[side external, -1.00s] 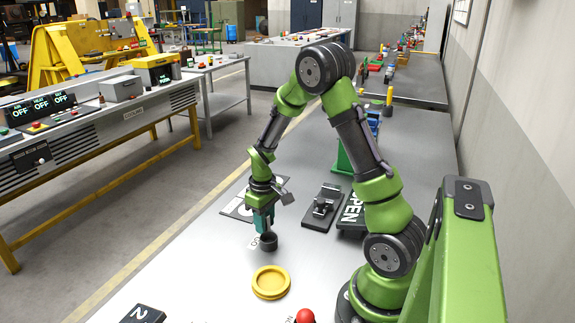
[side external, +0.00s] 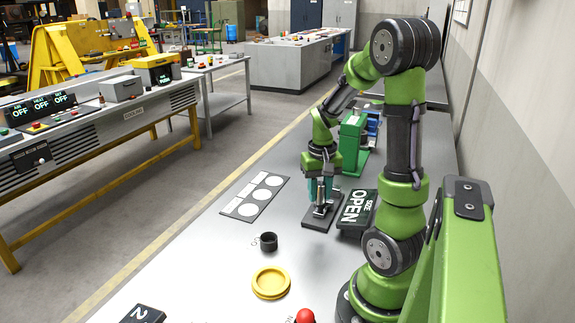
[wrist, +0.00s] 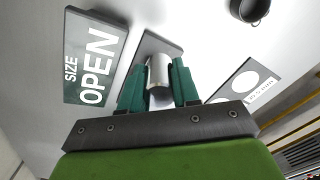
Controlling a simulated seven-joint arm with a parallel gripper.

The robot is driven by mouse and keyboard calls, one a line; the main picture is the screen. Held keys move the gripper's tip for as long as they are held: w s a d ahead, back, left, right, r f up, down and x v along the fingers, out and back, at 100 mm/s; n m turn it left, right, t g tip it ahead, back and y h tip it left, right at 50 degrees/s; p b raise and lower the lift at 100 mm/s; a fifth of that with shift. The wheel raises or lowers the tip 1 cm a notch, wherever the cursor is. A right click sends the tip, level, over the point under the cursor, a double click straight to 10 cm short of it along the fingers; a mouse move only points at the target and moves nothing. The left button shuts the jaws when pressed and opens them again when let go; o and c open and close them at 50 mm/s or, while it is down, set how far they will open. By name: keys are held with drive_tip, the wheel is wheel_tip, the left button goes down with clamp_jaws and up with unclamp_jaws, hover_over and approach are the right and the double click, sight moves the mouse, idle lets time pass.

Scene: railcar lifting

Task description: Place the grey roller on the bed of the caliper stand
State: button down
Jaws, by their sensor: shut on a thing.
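My gripper (side external: 320,197) is over the caliper stand (side external: 314,224), a dark flat base on the grey bench in the side view. In the wrist view my gripper (wrist: 160,85) has its two green fingers shut on the grey roller (wrist: 158,70), a smooth metallic cylinder. The caliper stand (wrist: 152,42) shows as a dark plate behind the roller there. My fingers hide much of the stand's upper part, and I cannot tell whether the roller touches its bed.
A dark "SIZE OPEN" sign (side external: 356,208) lies close right of the stand. A green block (side external: 354,140) stands behind. A plate with white circles (side external: 255,197) lies left. A black cup (side external: 269,243) and yellow dish (side external: 271,283) sit nearer the front, with clear bench between.

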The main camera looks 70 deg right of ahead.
drive_tip(key=s+a+f+m, duration=0.1)
drive_tip(key=s+f+m, duration=0.2)
drive_tip(key=s+m, duration=0.6)
drive_tip(key=shift+m, duration=0.7)
drive_tip(key=w+d, duration=0.3)
drive_tip(key=d, duration=0.1)
drive_tip(key=w+d+f, duration=0.1)
drive_tip(key=w+d, duration=0.2)
drive_tip(key=d, duration=0.1)
drive_tip(key=w+d, duration=0.4)
drive_tip(key=d, duration=0.1)
drive_tip(key=shift+d+f, duration=0.1)
drive_tip(key=shift+f, duration=1.75)
drive_tip(key=shift+f, duration=0.15)
drive_tip(key=c, duration=0.8)
unclamp_jaws()
